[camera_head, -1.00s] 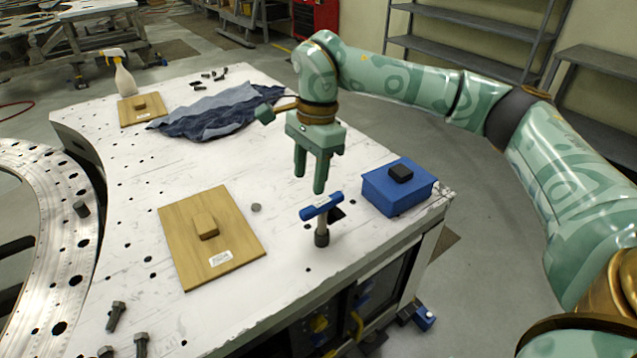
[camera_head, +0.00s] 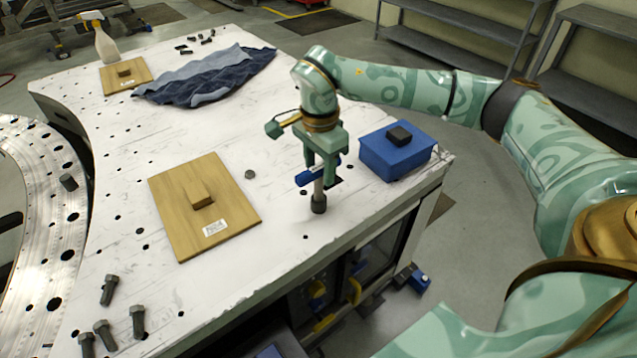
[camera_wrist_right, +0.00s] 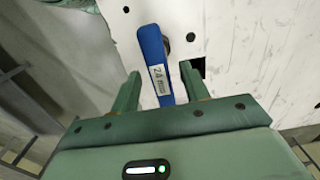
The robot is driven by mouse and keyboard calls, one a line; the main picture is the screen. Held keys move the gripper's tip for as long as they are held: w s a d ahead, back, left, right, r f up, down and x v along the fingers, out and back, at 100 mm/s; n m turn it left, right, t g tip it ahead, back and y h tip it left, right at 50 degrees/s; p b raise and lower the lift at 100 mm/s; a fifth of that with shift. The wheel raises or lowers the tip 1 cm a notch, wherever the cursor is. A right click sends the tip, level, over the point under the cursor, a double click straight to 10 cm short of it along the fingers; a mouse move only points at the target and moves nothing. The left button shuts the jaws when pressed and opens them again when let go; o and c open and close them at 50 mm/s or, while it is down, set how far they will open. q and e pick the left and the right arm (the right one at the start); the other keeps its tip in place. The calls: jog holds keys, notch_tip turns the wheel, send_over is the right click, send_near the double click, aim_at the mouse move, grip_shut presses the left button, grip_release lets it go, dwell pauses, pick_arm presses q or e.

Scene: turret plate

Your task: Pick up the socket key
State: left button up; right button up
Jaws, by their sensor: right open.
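The socket key has a blue T-handle (camera_head: 306,178) and a grey shaft with a dark socket (camera_head: 319,204) at its foot. It stands upright on the white table near the front right edge. My right gripper (camera_head: 320,170) is over the handle, pointing down, with its fingers partly hiding it. In the right wrist view the blue handle (camera_wrist_right: 156,62), with a "24 mm" label, lies between the two open fingers (camera_wrist_right: 162,85), with a gap on each side. My left gripper is not in view.
A blue box (camera_head: 397,155) with a black knob stands right of the key. A wooden board (camera_head: 230,220) with a block lies to the left. Several bolts (camera_head: 109,290) are at the front left. A denim cloth (camera_head: 205,78) lies behind. A square hole (camera_wrist_right: 198,66) is near the key.

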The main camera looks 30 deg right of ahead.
aim_at(319, 189)
notch_tip(319, 189, down, 3)
jog(key=shift+f, duration=0.1)
grip_shut()
dwell(1.4)
